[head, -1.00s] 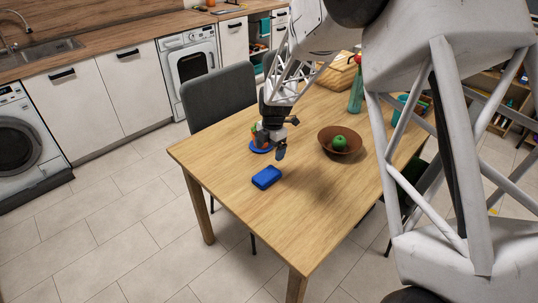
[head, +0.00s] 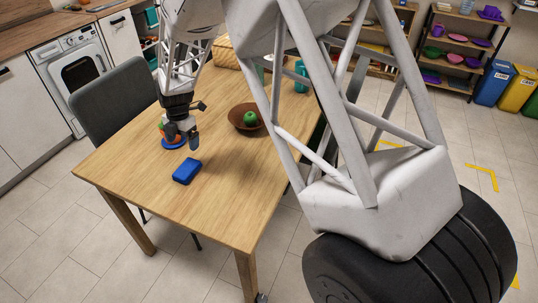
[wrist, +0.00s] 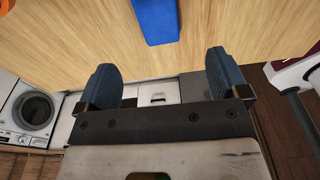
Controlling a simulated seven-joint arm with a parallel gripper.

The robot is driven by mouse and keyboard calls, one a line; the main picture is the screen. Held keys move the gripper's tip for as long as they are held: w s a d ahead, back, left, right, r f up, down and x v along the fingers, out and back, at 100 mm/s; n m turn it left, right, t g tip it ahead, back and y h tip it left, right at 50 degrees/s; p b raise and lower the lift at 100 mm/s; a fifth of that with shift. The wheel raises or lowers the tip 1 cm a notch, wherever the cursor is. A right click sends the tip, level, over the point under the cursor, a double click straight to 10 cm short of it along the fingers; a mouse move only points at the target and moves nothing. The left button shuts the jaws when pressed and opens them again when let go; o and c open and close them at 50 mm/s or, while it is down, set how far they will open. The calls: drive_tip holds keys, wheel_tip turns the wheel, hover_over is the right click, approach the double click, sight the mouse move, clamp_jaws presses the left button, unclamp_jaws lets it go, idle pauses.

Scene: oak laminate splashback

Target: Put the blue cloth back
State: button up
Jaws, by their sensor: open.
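The blue cloth (head: 187,171) looks like a small folded block and lies on the wooden table (head: 225,205) near its front left part. It also shows in the wrist view (wrist: 156,20), at the top edge and partly cut off. My gripper (head: 182,137) is above the table, just behind the cloth in the head view and apart from it. In the wrist view my gripper (wrist: 160,70) is open, its two blue-grey fingers wide apart with nothing between them.
A blue plate (head: 168,146) with something orange and green is partly behind my gripper. A brown bowl (head: 240,126) with a green apple stands to the right. A grey chair (head: 112,105) is at the left edge. Blue and yellow bins (head: 494,84) and shelves stand far right.

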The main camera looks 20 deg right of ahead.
drive_tip(key=s+d+r+m+t, duration=0.1)
drive_tip(key=s+d+r+m, duration=0.45)
drive_tip(key=s+r, duration=0.35)
drive_tip(key=s+d+r+m+t, duration=0.1)
drive_tip(key=s+d+r+m, duration=0.4)
drive_tip(key=s+r+m, duration=0.3)
drive_tip(key=s+d+r+m, duration=0.1)
drive_tip(key=s+m, duration=0.3)
drive_tip(key=s, duration=0.4)
drive_tip(key=s+d+r+m+t, duration=0.1)
drive_tip(key=s+d+m, duration=0.3)
drive_tip(key=s, duration=0.4)
drive_tip(key=s+d+r+m+h, duration=0.1)
drive_tip(key=s+d+r+m, duration=0.1)
drive_tip(key=s+m, duration=0.3)
drive_tip(key=s+r, duration=0.1)
drive_tip(key=s, duration=0.3)
drive_tip(key=shift+d+r+t, duration=0.25)
drive_tip(key=shift+d+t, duration=0.05)
drive_tip(key=shift+d, duration=0.05)
